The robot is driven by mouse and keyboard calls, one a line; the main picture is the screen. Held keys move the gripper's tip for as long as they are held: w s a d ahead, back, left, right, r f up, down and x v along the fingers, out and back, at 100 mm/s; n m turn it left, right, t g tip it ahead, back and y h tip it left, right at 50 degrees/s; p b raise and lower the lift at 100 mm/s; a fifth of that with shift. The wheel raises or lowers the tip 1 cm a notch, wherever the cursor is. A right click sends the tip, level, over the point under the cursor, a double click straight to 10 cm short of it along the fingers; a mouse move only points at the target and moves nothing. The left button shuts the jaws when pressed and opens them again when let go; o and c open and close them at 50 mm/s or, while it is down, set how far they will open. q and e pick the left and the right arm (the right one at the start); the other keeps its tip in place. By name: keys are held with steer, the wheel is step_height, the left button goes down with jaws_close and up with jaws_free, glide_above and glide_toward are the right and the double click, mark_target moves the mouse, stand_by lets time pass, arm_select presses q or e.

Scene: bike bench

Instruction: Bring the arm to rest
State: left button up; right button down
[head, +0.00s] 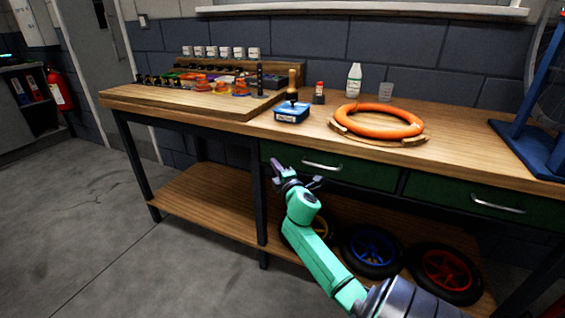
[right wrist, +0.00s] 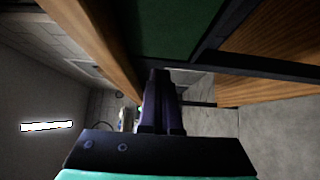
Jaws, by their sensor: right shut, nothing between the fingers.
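My right arm, green and grey, reaches up from the lower right in the head view. Its gripper (head: 292,178) is in front of the bench, below the tabletop edge and close to the green drawer front. In the right wrist view the dark fingers (right wrist: 161,105) lie together, shut with nothing between them. The wooden workbench (head: 460,150) stands just beyond the gripper; I cannot tell whether they touch. My left gripper is not in view.
An orange ring (head: 345,120) lies on a wooden stand on the bench. A blue box (head: 291,116), a white bottle (head: 354,79) and a blue frame (head: 530,125) are also on top. Wheels (head: 372,252) lie on the lower shelf. The floor (head: 90,230) at left is clear.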

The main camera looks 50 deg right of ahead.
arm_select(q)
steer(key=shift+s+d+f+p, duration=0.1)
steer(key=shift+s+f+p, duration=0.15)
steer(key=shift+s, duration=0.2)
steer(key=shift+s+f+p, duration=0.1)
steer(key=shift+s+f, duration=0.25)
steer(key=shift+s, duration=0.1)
arm_select(e)
steer(key=v, duration=0.8)
steer(key=shift+s+d+f, duration=0.2)
steer(key=shift+f, duration=0.1)
